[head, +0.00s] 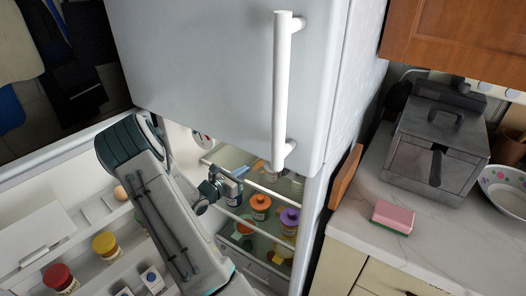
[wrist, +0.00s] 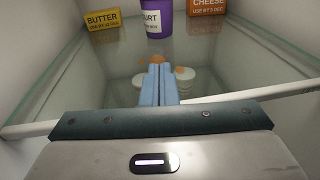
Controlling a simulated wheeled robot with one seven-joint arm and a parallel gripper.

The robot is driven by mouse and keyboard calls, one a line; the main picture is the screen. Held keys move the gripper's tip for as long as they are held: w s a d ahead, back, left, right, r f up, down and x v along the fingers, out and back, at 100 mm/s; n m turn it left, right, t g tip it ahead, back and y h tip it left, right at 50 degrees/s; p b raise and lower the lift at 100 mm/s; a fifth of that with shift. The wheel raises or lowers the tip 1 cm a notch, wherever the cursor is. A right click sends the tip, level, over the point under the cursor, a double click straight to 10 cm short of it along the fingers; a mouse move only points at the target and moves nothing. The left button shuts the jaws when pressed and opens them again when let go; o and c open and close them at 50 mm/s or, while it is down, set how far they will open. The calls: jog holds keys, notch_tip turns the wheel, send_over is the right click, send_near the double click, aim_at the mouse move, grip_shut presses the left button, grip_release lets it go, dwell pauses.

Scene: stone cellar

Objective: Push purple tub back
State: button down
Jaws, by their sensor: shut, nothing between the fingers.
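The purple tub (wrist: 158,18) stands upright on a glass shelf inside the fridge, at the top middle of the wrist view. Its white label ends in "URT", and its top is cut off by the frame. My gripper (wrist: 157,70) is shut and empty. Its blue fingers point in toward the tub, with a gap of glass shelf showing between. In the head view my arm reaches into the fridge compartment, and the fingertips are hard to make out there. I cannot pick out the tub for sure in the head view.
A yellow butter box (wrist: 102,20) stands left of the tub and an orange cheese box (wrist: 206,6) right of it. Jars with orange (head: 260,200) and purple (head: 290,216) lids sit lower. The upper door (head: 220,60) is shut; the open lower door holds jars (head: 104,243).

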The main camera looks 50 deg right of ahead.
jog(key=a, duration=0.8)
jog(key=shift+w+a+p, duration=0.15)
jog(key=shift+a+p, duration=0.2)
jog(key=shift+p, duration=0.05)
jog(key=s+a+r+m+t+y, duration=0.1)
jog(key=s+a+r+m+y, duration=0.4)
jog(key=a, duration=0.5)
jog(key=s+a+r+m+t+y+p, duration=0.1)
jog(key=s+a+r+m+y, duration=0.3)
jog(key=a, duration=0.6)
jog(key=s+a+r+m+t+y+p, duration=0.1)
jog(key=s+a+r+m+y, duration=0.4)
jog(key=a+r, duration=0.5)
jog(key=a+m+y, duration=0.1)
jog(key=m+y, duration=0.1)
jog(key=m, duration=0.1)
jog(key=shift+s+r+m+y, duration=0.35)
jog(key=shift+r+m+y, duration=0.05)
